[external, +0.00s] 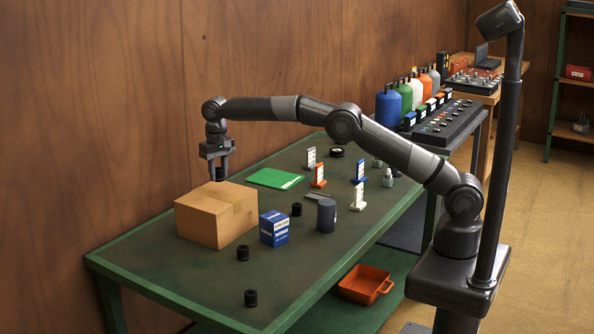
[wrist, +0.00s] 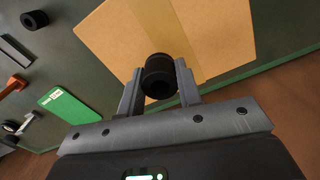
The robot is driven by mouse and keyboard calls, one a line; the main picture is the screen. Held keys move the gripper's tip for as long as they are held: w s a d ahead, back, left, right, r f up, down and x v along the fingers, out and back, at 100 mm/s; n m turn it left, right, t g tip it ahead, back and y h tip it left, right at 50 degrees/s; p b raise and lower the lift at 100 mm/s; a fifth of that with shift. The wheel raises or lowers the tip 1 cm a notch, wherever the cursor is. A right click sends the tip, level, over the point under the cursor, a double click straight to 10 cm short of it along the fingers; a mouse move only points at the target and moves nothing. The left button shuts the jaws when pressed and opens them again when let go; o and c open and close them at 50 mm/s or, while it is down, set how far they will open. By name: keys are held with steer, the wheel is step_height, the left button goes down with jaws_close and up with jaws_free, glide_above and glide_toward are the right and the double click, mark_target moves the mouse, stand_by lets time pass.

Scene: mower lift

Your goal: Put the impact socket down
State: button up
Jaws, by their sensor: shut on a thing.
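My gripper (external: 217,168) is shut on a black cylindrical impact socket (wrist: 160,77). In the wrist view the socket sits between the two grey fingers, with its dark open end showing. In the external view my gripper is over the back part of the cardboard box (external: 213,222), pointing down. The box also fills the top middle of the wrist view (wrist: 112,42). I cannot tell whether the socket touches the box top. Other black sockets (external: 243,253) stand on the green workbench (external: 190,270), and one shows in the wrist view (wrist: 35,19).
A blue-and-white carton (external: 274,229) and a dark grey cylinder (external: 326,215) stand right of the box. A green sheet (external: 274,178) lies behind it. Small upright white, orange and blue stands (external: 319,176) are farther back. The bench's front left is mostly clear.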

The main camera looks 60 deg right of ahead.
mark_target(219, 193)
steer(key=shift+a+f, duration=0.1)
steer(key=shift+a, duration=0.1)
steer(key=shift+f, duration=2)
steer(key=shift+f, duration=0.1)
steer(key=o, duration=1)
